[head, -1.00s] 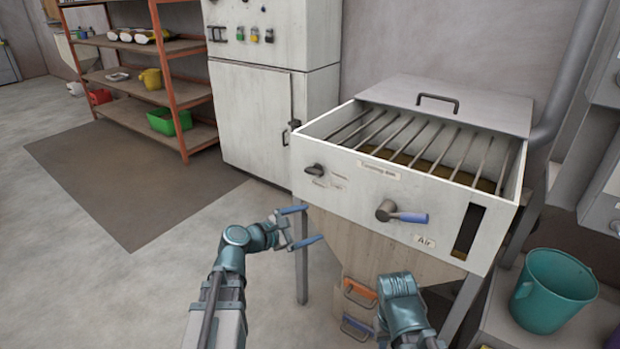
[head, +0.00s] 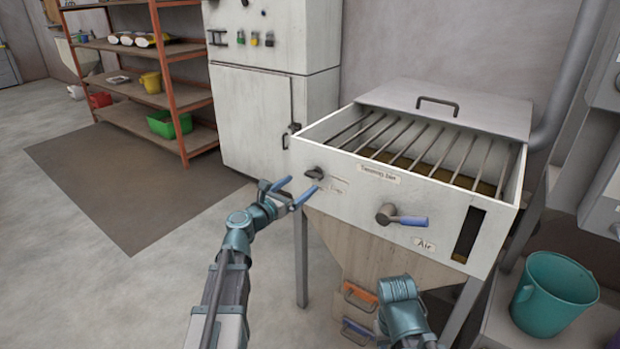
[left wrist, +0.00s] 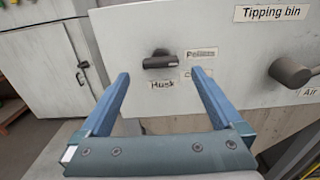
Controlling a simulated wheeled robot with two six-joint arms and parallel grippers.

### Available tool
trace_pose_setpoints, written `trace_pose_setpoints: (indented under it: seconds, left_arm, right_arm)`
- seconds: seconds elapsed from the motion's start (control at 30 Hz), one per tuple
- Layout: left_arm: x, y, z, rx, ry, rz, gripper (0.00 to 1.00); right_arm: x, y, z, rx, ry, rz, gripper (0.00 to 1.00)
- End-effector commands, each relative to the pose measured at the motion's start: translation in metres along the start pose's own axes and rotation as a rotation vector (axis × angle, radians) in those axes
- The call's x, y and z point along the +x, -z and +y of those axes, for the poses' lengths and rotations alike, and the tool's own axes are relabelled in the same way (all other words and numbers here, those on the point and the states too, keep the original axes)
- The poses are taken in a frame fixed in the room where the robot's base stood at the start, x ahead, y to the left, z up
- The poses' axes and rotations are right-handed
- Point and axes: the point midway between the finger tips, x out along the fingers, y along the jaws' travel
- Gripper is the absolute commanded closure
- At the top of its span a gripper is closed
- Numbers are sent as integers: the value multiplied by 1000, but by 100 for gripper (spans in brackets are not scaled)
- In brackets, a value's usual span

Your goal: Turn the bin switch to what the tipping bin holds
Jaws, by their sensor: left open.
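The tipping bin (head: 345,207) is a pale box with bars across its open top and brownish-yellow material below them. The bin switch (head: 314,172) is a small dark knob at the left of its front panel. In the left wrist view the switch (left wrist: 160,61) lies roughly level, its end toward the right. Labels there read Pellets (left wrist: 201,53) and Husk (left wrist: 162,85); a third label (left wrist: 190,75) is partly hidden by a finger. My left gripper (head: 303,184) is open and empty, just in front of the switch, fingers either side of it in the wrist view.
A blue-handled lever (head: 404,219) sits on the panel above the Air label (head: 424,244). Orange (head: 360,293) and blue (head: 358,330) handles are below the bin. A teal bucket (head: 555,293) stands right. Floor at left is clear.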

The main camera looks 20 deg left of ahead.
Motion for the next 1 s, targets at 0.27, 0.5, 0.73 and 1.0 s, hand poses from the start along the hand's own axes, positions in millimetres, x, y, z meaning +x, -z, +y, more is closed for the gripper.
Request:
trace_pose_setpoints:
  seconds: [0.27,0.5,0.73,1.0]
  left_arm:
    - [47,0,0,1,2,0,0]
    - [61,0,0,1,1,0,0]
    - [62,0,-1,1,1,0,0]
    - [61,0,-1,1,1,0,36]
  right_arm:
    - [0,0,0,0,0,0,65]
    - [0,0,0,0,0,0,65]
    - [0,0,0,0,0,0,65]
    - [0,0,0,0,0,0,65]
